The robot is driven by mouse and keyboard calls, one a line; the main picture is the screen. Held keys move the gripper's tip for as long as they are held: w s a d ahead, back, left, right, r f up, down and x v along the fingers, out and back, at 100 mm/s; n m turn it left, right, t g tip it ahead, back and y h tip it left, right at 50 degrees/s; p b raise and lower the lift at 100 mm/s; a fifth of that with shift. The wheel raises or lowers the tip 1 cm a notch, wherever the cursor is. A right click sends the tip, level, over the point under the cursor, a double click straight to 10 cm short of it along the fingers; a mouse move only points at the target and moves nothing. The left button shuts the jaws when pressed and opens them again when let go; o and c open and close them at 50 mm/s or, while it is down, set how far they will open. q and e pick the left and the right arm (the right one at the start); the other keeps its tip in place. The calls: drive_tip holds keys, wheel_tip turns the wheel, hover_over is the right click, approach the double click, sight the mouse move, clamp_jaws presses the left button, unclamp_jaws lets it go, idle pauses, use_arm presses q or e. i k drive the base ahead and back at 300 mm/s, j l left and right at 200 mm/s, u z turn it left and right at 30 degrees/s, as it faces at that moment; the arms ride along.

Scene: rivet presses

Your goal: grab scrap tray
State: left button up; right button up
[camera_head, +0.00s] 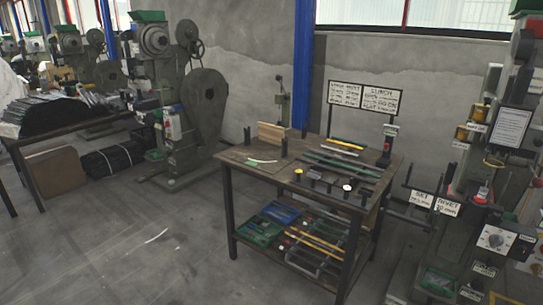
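No thing in view is clearly marked as the scrap tray. A green tray (437,283) sits low at the foot of the right press, near the bottom edge of the picture. Another green tray (258,233) lies on the lower shelf of the work table, beside a blue tray (282,212). A small green item (155,155) shows at the base of the left press. I cannot tell which of these is the scrap tray. Neither of my grippers shows in the head view.
The work table (232,158) stands in the middle, with bars and small tools on top. The right press (500,180) and left press (185,130) flank it. A dark table (60,125) stands at left. The floor (130,240) at front left is mostly clear.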

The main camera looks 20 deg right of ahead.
sight(439, 283)
drive_tip(key=l+u, duration=0.15)
drive_tip(key=l, duration=5.45)
